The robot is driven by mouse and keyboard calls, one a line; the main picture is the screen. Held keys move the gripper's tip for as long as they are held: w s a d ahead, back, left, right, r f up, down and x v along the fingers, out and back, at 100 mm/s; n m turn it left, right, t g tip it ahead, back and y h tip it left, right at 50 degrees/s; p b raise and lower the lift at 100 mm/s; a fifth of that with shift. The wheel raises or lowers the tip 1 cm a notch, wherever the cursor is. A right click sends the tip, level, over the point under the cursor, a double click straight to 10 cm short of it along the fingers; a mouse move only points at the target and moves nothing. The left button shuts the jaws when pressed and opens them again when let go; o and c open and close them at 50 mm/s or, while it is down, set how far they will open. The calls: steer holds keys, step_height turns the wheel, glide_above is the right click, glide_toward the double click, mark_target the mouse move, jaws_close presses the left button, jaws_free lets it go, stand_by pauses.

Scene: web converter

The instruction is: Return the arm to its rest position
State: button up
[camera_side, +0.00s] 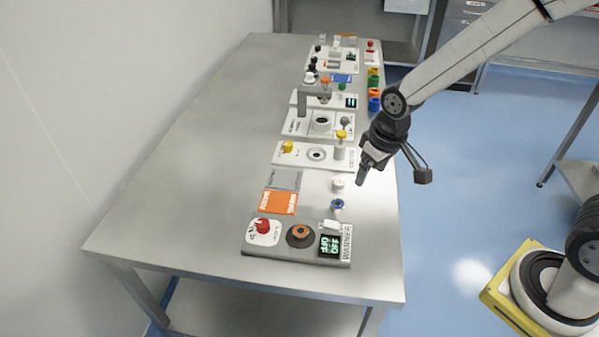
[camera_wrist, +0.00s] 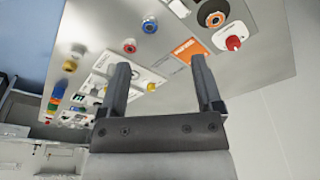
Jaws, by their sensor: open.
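My gripper (camera_side: 366,172) is above the right part of the metal table (camera_side: 190,150) in the side view, near a small white-and-red piece (camera_side: 338,183) and a blue ring-shaped piece (camera_side: 337,204). In the wrist view my gripper (camera_wrist: 162,82) shows two dark fingers spread apart with nothing between them. My arm reaches in from the upper right and the gripper points down.
A grey control panel (camera_side: 283,250) with a red knob, a black-orange dial and a lit display sits at the table's near end. White station plates (camera_side: 290,154) line the right side. An orange card (camera_side: 278,202) lies flat. The table's left half is clear.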

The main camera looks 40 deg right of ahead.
steer(key=s+d+m, duration=0.1)
steer(key=s+d, duration=0.2)
steer(key=s, duration=0.5)
steer(key=shift+d+r+t, duration=0.15)
steer(key=shift+d+t, duration=0.15)
steer(key=shift+d, duration=0.1)
